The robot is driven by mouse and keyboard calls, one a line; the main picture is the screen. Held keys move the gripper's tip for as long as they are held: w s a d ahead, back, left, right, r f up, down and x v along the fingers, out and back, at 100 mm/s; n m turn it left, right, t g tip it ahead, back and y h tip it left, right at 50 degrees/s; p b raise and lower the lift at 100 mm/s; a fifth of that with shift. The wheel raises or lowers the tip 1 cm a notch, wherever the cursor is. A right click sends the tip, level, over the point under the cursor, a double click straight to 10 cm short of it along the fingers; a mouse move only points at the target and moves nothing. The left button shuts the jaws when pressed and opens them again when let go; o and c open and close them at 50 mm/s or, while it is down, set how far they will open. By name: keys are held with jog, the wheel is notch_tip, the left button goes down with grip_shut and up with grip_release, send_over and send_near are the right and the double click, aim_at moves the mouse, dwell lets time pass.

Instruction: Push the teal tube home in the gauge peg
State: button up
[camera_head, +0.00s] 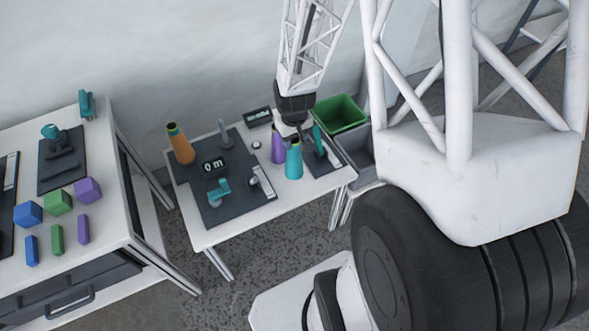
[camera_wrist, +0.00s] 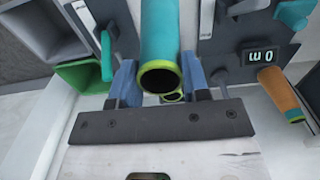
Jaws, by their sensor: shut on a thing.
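The teal tube (camera_head: 294,163) has a yellow-green rim and an open, dark end. In the wrist view the teal tube (camera_wrist: 160,35) lies between the blue fingers of my gripper (camera_wrist: 160,85), which is shut on it, its open end facing the camera. In the head view my gripper (camera_head: 291,122) is over the right side of the table, partly hidden by its own body. A bare grey upright peg (camera_head: 225,135) stands on the dark panel near the gauge display (camera_head: 214,165), apart from the tube. The tube's far end is out of the wrist view.
A purple tube (camera_head: 278,146) stands close beside the teal one. An orange tube (camera_head: 180,144) stands at the back left. A teal lever fixture (camera_head: 219,190) is on the dark panel. A green bin (camera_head: 341,114) and another teal lever (camera_head: 318,140) are at the right.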

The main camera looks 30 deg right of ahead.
jog(key=shift+w+r, duration=0.1)
jog(key=w+a+r+n, duration=0.1)
jog(key=w+a+r, duration=1.2)
jog(key=w+r, duration=0.4)
jog(key=w+d+f+m, duration=0.1)
jog(key=w+f, duration=0.3)
jog(key=w, duration=0.4)
jog(key=w+d+f+m, duration=0.1)
jog(key=w+f+m, duration=0.1)
jog(key=w+f, duration=0.35)
jog(key=w+f+m, duration=0.1)
jog(key=w+f, duration=0.2)
jog(key=w, duration=0.6)
jog(key=s+d+r+n, duration=0.1)
jog(key=s+d+r, duration=0.2)
jog(key=s+d, duration=0.2)
jog(key=s+d+r+n, duration=0.1)
jog(key=s+d+r, duration=0.2)
jog(key=s+d, duration=0.3)
jog(key=s+d+r+n, duration=0.1)
jog(key=s+d+r, duration=0.3)
jog(key=d, duration=1)
jog(key=shift+s+n, duration=0.3)
jog(key=shift+s, duration=0.35)
jog(key=shift+f, duration=0.15)
